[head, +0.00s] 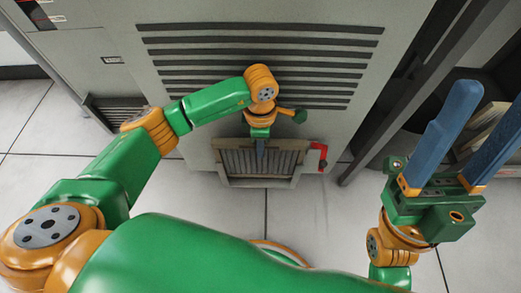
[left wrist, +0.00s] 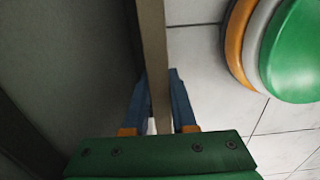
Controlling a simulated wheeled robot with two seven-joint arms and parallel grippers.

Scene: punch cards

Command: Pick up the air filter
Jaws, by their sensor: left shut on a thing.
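The air filter (head: 240,163) is a pleated grey panel in a tan frame, low at the front of the grey cabinet. My left gripper (head: 260,152) is at the middle of its top edge, shut on it. In the left wrist view the filter's tan frame (left wrist: 153,40) runs edge-on between the blue fingers of my left gripper (left wrist: 160,80). I cannot tell how much of the filter is still inside the cabinet. My right gripper (head: 468,145) is open and empty at the right, its blue fingers apart.
The grey cabinet (head: 205,115) with dark horizontal vents stands behind the filter. A red handle (head: 320,158) is just right of the filter. A dark upright frame (head: 400,95) and shelf stand at the right. The tiled floor (head: 310,215) before the cabinet is clear.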

